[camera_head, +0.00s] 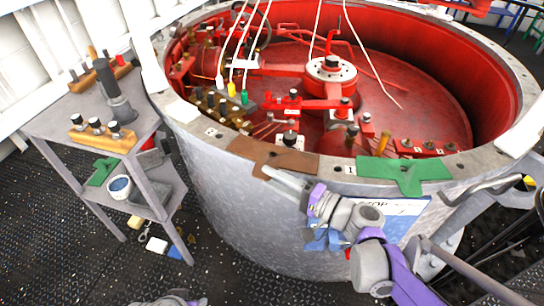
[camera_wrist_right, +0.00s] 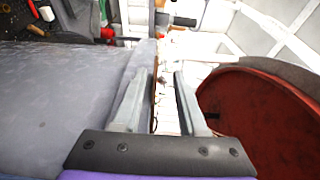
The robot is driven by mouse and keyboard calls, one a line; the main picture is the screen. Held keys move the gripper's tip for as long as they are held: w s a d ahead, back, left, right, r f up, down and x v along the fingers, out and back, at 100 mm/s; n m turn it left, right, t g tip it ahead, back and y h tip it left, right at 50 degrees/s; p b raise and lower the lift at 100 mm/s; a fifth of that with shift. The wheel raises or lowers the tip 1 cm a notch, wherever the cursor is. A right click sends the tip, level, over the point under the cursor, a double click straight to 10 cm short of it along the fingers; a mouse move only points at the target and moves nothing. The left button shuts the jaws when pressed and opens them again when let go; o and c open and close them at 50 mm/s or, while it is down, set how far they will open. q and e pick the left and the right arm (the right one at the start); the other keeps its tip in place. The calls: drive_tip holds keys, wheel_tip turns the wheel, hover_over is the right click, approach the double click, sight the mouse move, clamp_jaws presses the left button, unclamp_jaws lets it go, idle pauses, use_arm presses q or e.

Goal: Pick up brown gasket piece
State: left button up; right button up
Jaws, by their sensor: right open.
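The brown gasket piece (camera_head: 275,158) lies flat on the rim of the large round tank, at its near side. My right gripper (camera_head: 272,176) is at the outer edge of the rim, just in front of the gasket, its fingers pointing left and up. In the right wrist view its two fingers (camera_wrist_right: 161,78) stand apart; a thin brownish edge shows between them, but I cannot tell whether it is the gasket. A grey and purple part of my left arm (camera_head: 172,299) shows at the bottom edge; its fingers are not clear.
A green gasket piece (camera_head: 403,173) lies on the rim to the right. The tank's red interior (camera_head: 430,85) holds fittings and hanging cables. A grey shelf cart (camera_head: 60,125) with wooden blocks and a bucket (camera_head: 120,187) stands left. A bent metal handle (camera_head: 490,187) is at right.

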sight(257, 173)
drive_tip(key=x, duration=0.3)
drive_tip(key=b+x, duration=0.1)
drive_tip(key=shift+w+a+f, duration=0.1)
drive_tip(key=shift+a+f, duration=0.25)
drive_tip(key=shift+a, duration=0.1)
clamp_jaws()
